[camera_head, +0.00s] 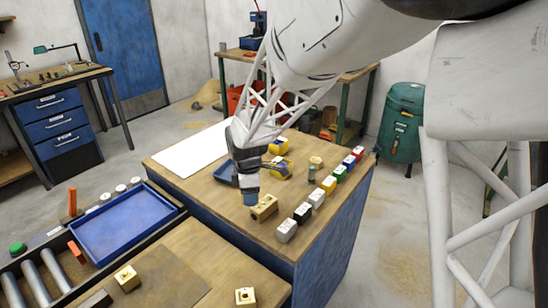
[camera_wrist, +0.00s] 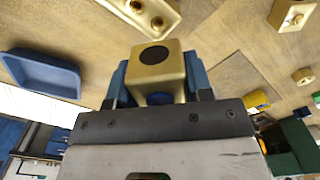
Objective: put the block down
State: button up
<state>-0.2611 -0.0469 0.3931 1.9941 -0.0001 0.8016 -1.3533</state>
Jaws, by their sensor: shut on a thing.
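My gripper (camera_head: 250,196) points down over the wooden table in the head view. In the wrist view its blue fingers (camera_wrist: 156,82) are shut on a brass block (camera_wrist: 157,58), one on each side. The block's near face shows a dark round hole. In the head view the held block is hidden or too small to tell from the fingers. I cannot tell whether it touches the table.
A row of coloured blocks (camera_head: 317,197) runs along the table's right side. A small blue tray (camera_wrist: 42,74) lies on the wooden table (camera_head: 190,190), near a white sheet (camera_head: 195,156). A larger blue tray (camera_head: 125,222) is at left. Loose brass blocks (camera_head: 127,277) lie on the front bench.

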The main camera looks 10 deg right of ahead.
jog(key=w+d+r+m, duration=0.1)
jog(key=w+d, duration=0.2)
jog(key=w, duration=0.3)
jog(key=w+d+r+m, duration=0.1)
jog(key=w+d+m, duration=0.1)
jog(key=w+d, duration=0.35)
jog(key=m, duration=0.7)
send_over(327, 150)
jog(key=shift+d+r, duration=0.1)
jog(key=shift+r, duration=0.2)
jog(key=shift+s, duration=0.1)
jog(key=shift+f, duration=2.5)
jog(key=shift+f, duration=2.5)
